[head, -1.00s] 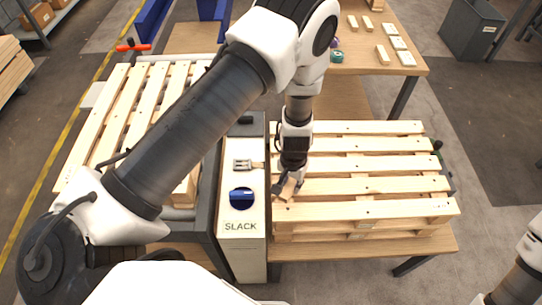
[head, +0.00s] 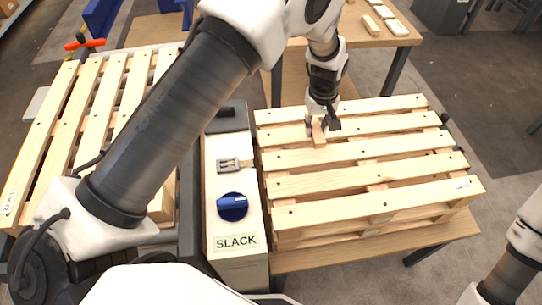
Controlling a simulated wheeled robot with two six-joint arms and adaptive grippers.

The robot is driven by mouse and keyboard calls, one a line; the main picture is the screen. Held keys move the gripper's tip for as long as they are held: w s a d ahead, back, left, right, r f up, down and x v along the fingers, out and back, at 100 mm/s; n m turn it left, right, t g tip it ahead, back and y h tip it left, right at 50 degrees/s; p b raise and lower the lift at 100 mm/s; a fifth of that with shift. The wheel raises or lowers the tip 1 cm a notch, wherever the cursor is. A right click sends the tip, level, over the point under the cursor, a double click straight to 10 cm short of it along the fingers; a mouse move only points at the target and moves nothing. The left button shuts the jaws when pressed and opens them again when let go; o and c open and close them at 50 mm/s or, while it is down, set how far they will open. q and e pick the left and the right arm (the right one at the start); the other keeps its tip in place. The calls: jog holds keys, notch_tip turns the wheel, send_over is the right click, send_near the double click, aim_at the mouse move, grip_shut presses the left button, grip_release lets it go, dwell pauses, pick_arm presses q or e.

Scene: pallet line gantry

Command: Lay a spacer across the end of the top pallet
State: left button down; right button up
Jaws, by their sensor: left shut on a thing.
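The top pallet (head: 360,185) of pale wooden slats lies on a stack on the wooden table to the right of the control box. My left gripper (head: 322,124) is shut on a small wooden spacer (head: 319,138), over the far slats of this pallet, left of its middle. The spacer points down toward the near side; I cannot tell whether it touches the slats. My right arm shows only in part at the lower right, and its gripper is out of view.
The control box (head: 233,270) with a blue knob (head: 232,206) and a buckle stands left of the stack. Another pallet (head: 62,125) lies further left. Loose wooden blocks (head: 371,25) lie on the back table (head: 402,39). The right half of the top pallet is clear.

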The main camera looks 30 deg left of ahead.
pick_arm(q)
jog(key=p, duration=0.1)
send_over(271, 163)
jog(key=shift+w+f, duration=0.15)
jog(key=shift+f, duration=0.75)
notch_tip(271, 163, down, 3)
jog(key=shift+p, duration=0.3)
jog(key=shift+f, duration=0.1)
jog(key=c, duration=0.9)
grip_release()
jog(key=shift+o, duration=0.2)
notch_tip(271, 163, up, 12)
jog(key=shift+r, duration=0.2)
